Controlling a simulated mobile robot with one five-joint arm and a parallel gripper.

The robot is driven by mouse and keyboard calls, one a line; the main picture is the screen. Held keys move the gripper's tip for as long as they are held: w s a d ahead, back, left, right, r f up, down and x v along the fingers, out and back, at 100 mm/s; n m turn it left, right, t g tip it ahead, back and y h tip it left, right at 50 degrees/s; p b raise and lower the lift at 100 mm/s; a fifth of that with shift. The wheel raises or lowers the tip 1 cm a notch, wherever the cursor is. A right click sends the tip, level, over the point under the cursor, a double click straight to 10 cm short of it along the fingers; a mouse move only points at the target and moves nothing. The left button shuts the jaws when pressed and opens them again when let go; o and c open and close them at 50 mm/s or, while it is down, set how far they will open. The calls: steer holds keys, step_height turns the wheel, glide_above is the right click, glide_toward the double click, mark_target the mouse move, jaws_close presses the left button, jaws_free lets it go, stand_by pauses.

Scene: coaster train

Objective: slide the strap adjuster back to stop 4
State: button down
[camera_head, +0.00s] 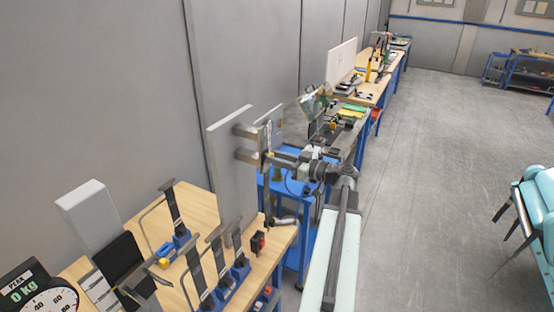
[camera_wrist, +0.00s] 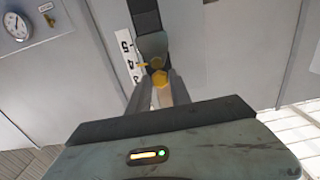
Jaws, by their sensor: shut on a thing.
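The yellow strap adjuster (camera_wrist: 159,78) sits low on a dark strap (camera_wrist: 145,18) in the wrist view. My gripper (camera_wrist: 155,92) is shut on it, one grey finger on each side. A white scale strip (camera_wrist: 127,55) with the numbers 5, 4 and 3 stands left of the strap. A small yellow pointer (camera_wrist: 142,66) reaches from the adjuster toward the strip and appears level with the 4. In the head view my gripper (camera_head: 272,157) is at the upright strap (camera_head: 268,190) beside a white panel (camera_head: 235,180); the adjuster is too small to make out there.
A wooden bench (camera_head: 200,205) with several strap stands and a dial gauge (camera_head: 45,298) is at the lower left. A blue cart (camera_head: 310,235) and more benches (camera_head: 385,80) run along the wall.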

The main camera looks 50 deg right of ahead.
steer(key=c, duration=1.2)
jaws_free()
steer(key=shift+s, duration=0.1)
steer(key=v, duration=0.7)
steer(key=shift+s+d, duration=0.1)
steer(key=shift+s, duration=0.25)
